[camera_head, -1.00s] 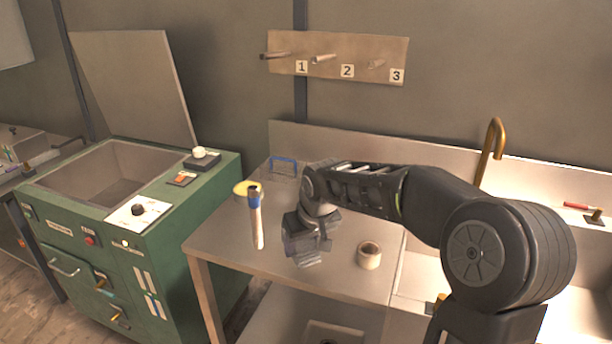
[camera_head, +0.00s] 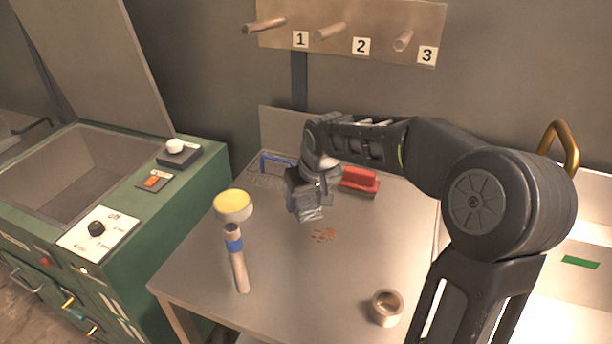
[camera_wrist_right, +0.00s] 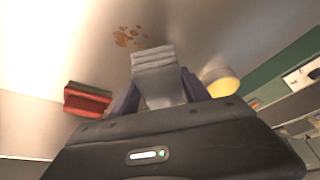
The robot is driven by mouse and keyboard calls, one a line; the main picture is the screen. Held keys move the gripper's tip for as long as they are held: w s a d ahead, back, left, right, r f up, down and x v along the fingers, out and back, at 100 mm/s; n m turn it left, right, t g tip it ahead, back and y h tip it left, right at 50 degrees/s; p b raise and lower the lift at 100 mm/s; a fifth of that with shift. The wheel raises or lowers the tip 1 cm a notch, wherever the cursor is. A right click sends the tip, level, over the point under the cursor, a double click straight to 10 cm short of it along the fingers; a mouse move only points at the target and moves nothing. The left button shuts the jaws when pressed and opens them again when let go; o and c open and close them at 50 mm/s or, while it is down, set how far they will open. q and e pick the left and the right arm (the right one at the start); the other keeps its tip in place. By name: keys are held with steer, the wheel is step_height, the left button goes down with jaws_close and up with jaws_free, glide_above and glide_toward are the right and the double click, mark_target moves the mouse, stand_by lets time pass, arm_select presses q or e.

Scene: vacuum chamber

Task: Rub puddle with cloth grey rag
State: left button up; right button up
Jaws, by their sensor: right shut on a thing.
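My right gripper (camera_head: 306,203) is shut on a grey rag (camera_head: 311,214) and holds it over the metal table. In the right wrist view the folded grey rag (camera_wrist_right: 155,62) sticks out from between the fingers. The puddle (camera_head: 323,235) shows as small brown-orange spots on the tabletop, just in front of and slightly right of the rag. It also shows in the right wrist view (camera_wrist_right: 129,37), beyond the rag's tip. Whether the rag touches the table is unclear, but it appears apart from the spots. My left gripper is not in view.
A red block-like object (camera_head: 362,181) lies behind the puddle, and a blue handle (camera_head: 277,160) is at the back left. A small ring-shaped cup (camera_head: 386,307) is front right.

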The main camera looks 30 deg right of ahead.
steer(key=shift+w+d+r, duration=0.1)
steer(key=shift+w+r, duration=0.05)
steer(key=shift+w, duration=0.05)
steer(key=shift+s, duration=0.1)
